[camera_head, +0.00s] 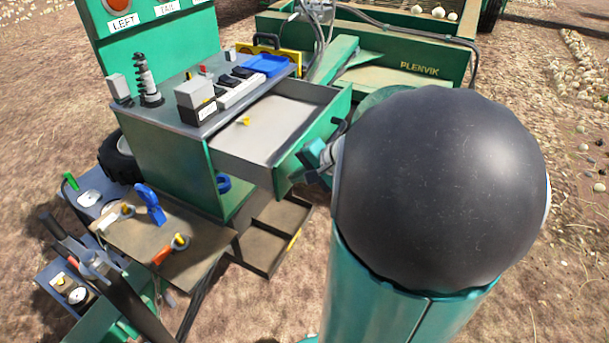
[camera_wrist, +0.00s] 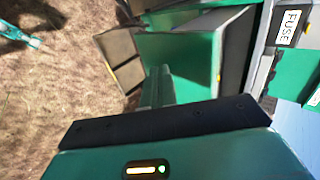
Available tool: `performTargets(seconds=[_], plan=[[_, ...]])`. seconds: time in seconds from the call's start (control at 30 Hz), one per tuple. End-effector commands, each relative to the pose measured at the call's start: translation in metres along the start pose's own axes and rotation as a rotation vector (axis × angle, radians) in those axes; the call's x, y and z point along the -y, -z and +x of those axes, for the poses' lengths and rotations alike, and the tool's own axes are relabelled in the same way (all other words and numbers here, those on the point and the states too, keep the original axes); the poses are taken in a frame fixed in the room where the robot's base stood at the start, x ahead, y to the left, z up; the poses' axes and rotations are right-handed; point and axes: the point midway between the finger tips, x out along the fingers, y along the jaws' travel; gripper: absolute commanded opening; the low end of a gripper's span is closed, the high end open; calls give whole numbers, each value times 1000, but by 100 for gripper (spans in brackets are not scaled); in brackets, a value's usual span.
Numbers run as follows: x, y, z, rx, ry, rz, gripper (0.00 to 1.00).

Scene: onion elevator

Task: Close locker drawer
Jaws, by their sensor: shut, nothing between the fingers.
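The locker (camera_head: 172,165) is a green cabinet with a grey top. Its drawer (camera_head: 262,125) is pulled out toward the right, showing a pale grey floor with a small yellow piece (camera_head: 246,121) on it. The drawer's green front panel (camera_head: 335,103) faces my arm. My gripper (camera_head: 312,158) is beside the outer face of this panel, partly hidden by my large dark arm joint. In the wrist view, my shut, empty fingers (camera_wrist: 156,88) point at the green drawer front (camera_wrist: 185,62). I cannot tell whether they touch it.
A FUSE box (camera_head: 196,101), a blue tray (camera_head: 267,65) and a black coil post (camera_head: 148,80) stand on the locker top. A brown two-part tray (camera_head: 272,232) lies low below the drawer. A tool board (camera_head: 165,235) stands front left. A green PLENVIK bin (camera_head: 400,50) stands behind.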

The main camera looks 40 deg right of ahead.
Motion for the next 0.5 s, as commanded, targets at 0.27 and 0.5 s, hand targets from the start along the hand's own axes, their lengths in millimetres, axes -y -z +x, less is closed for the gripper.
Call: performTargets(seconds=[0.27,0.5], plan=[[0,0,0,0,0,0,0],[12,0,12,2,0,-2,0]])
